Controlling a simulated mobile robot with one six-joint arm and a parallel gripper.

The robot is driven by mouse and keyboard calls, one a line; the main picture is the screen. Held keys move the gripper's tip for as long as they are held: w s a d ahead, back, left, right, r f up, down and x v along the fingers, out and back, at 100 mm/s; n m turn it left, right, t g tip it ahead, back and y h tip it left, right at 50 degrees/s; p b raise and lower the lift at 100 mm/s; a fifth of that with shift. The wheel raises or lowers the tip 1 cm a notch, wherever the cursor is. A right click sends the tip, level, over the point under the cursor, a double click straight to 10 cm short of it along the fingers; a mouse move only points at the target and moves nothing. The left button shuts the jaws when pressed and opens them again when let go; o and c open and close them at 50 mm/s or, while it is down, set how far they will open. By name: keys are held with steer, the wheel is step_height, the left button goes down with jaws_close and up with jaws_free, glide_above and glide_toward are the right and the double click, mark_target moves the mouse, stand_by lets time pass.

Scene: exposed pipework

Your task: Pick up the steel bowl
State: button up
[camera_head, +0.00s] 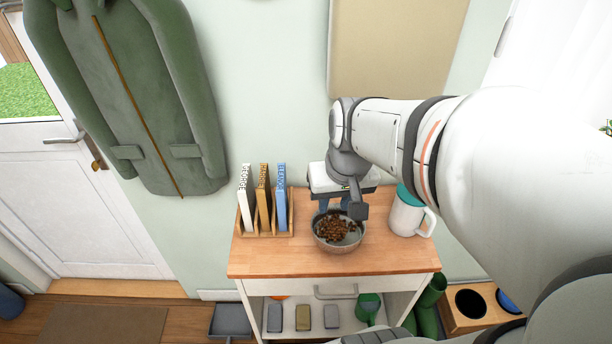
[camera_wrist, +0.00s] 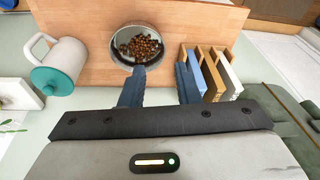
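The steel bowl (camera_head: 341,247) stands upright on the wooden top of a small cart, near its middle, and holds brown nut-like pieces (camera_head: 333,229). In the wrist view the bowl (camera_wrist: 122,37) is at the top, left of centre. My gripper (camera_head: 334,206) is at the wall side of the bowl, pointing down. In the wrist view my gripper (camera_wrist: 160,67) has its two blue fingers apart with nothing between them. The left fingertip overlaps the bowl's near rim in the picture; I cannot tell whether it touches. The right finger is clear of the bowl, towards the rack.
A wooden rack (camera_head: 266,231) with several upright books stands left of the bowl. A white jug with a teal lid (camera_head: 407,212) stands right of it. The cart top (camera_head: 285,262) is clear in front.

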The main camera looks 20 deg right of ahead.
steer(key=w+d+f+m+g+b, duration=0.1)
steer(key=w+d+f+m+b, duration=0.1)
steer(key=w+d+f, duration=0.6)
steer(key=m+y, duration=0.1)
steer(key=m, duration=0.1)
glide_above(363, 228)
steer(key=shift+g, duration=0.4)
steer(key=f, duration=0.8)
steer(key=shift+d+b, duration=0.2)
steer(key=shift+b, duration=0.15)
steer(key=f+p, duration=0.1)
steer(key=f, duration=0.7)
steer(key=shift+a+f, duration=0.15)
steer(key=shift+a, duration=0.05)
steer(key=shift+s, duration=0.1)
jaws_close()
